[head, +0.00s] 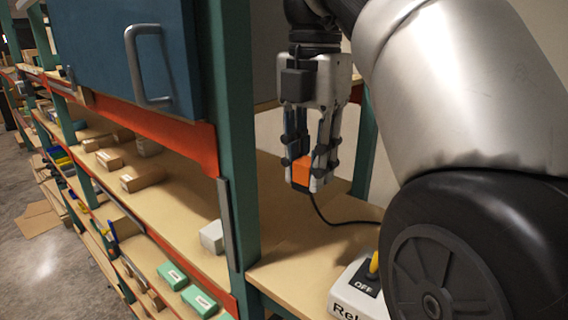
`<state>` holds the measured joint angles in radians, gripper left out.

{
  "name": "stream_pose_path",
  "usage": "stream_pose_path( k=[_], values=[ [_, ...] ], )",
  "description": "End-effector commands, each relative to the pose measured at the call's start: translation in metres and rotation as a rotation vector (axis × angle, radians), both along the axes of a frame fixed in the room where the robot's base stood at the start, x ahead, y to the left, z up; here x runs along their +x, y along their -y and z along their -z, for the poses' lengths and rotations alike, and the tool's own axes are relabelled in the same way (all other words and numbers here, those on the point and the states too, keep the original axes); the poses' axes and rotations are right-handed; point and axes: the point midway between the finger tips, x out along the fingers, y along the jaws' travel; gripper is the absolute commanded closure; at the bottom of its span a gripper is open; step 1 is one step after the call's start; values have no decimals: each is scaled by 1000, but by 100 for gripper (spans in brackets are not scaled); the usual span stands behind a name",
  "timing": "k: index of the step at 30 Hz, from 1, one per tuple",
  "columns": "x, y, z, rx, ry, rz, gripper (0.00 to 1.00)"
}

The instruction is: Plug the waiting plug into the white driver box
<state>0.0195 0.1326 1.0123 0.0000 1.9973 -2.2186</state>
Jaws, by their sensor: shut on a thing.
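My gripper (312,176) points down over the wooden shelf and is shut on an orange plug (301,173). A thin black cable (335,220) runs from the plug down to the right along the shelf. The plug's lower end is partly hidden by the fingers. A small white box (211,237) sits on the shelf to the lower left, beyond the green post and apart from the plug. I cannot tell if it is the driver box; no socket shows on it.
A white switch box (350,301) marked OFF, with a yellow lever, stands at the bottom, partly hidden by my arm. A green post (236,130) and a blue cabinet door (120,55) with a handle stand left of my gripper. Green boxes (172,276) lie on a lower shelf.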

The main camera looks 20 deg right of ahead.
Motion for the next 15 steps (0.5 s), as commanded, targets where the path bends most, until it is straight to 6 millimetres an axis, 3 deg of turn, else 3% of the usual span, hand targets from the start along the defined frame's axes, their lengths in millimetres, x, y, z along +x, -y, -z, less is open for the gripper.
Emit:
stream_pose_path(
  k=[15],
  values=[
    [0,0,34,0,0,0,99]
  ],
)
